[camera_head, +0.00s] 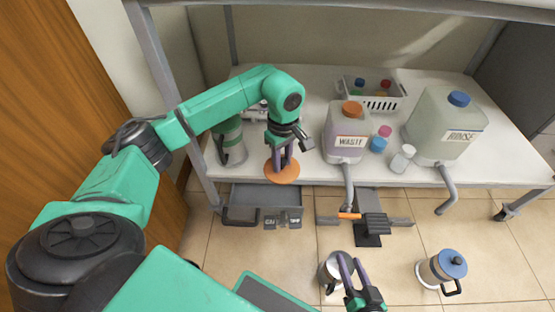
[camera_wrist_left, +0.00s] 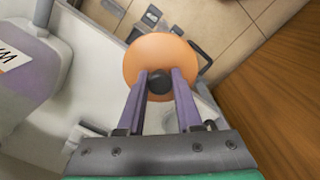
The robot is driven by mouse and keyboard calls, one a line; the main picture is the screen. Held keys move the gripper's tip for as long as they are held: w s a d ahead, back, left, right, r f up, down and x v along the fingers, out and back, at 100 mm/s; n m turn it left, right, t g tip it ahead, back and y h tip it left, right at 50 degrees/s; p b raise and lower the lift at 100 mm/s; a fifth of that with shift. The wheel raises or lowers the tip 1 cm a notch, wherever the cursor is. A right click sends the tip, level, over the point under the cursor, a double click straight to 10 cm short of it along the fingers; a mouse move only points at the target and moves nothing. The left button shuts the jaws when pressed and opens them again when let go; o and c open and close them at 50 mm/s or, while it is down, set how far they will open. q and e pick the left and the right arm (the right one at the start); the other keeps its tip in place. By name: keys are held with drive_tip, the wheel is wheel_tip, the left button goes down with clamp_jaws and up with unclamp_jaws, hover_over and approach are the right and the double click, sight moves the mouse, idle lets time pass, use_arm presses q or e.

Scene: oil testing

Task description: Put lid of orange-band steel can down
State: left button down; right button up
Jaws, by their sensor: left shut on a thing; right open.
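The orange lid (camera_head: 284,174) is a round disc with a black knob, which shows in the left wrist view (camera_wrist_left: 150,60). My left gripper (camera_head: 282,155) is shut on the knob and holds the lid at the table's front edge, left of the waste jug. In the left wrist view its two purple fingers (camera_wrist_left: 159,78) pinch the knob from both sides. An open steel can (camera_head: 330,272) stands low at the front centre; its band cannot be made out. My right gripper (camera_head: 351,266) is open, with its fingers at the can's right side; whether they touch it is unclear.
The white table (camera_head: 310,173) holds a waste jug (camera_head: 345,120), a rinse jug (camera_head: 425,150), small capped bottles and a white basket (camera_head: 372,101). A blue-lidded steel can (camera_head: 436,272) stands at the lower right. A drawer-like grey tray (camera_head: 262,192) is below the table edge.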

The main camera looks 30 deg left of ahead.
use_arm(q)
drive_tip(key=w+a+n, duration=0.3)
drive_tip(key=w+n, duration=0.1)
drive_tip(key=n, duration=1)
drive_tip(key=w+a+n, duration=0.3)
drive_tip(key=w+n, duration=0.2)
drive_tip(key=n, duration=0.8)
drive_tip(key=f+b, duration=0.1)
drive_tip(key=f, duration=0.1)
drive_tip(key=f+b, duration=0.3)
drive_tip(key=f, duration=0.2)
drive_tip(key=shift+s+d+f, duration=0.1)
drive_tip(key=shift+s+d, duration=0.05)
drive_tip(key=shift+s, duration=0.15)
use_arm(e)
wheel_tip(320, 180, down, 5)
use_arm(q)
wheel_tip(320, 180, down, 2)
drive_tip(key=shift+b, duration=0.5)
use_arm(e)
drive_tip(key=w+r+t, duration=0.2)
drive_tip(key=w+r, duration=0.1)
drive_tip(key=shift+w+d+r, duration=0.15)
drive_tip(key=shift+w+r, duration=0.05)
drive_tip(key=shift+w, duration=0.05)
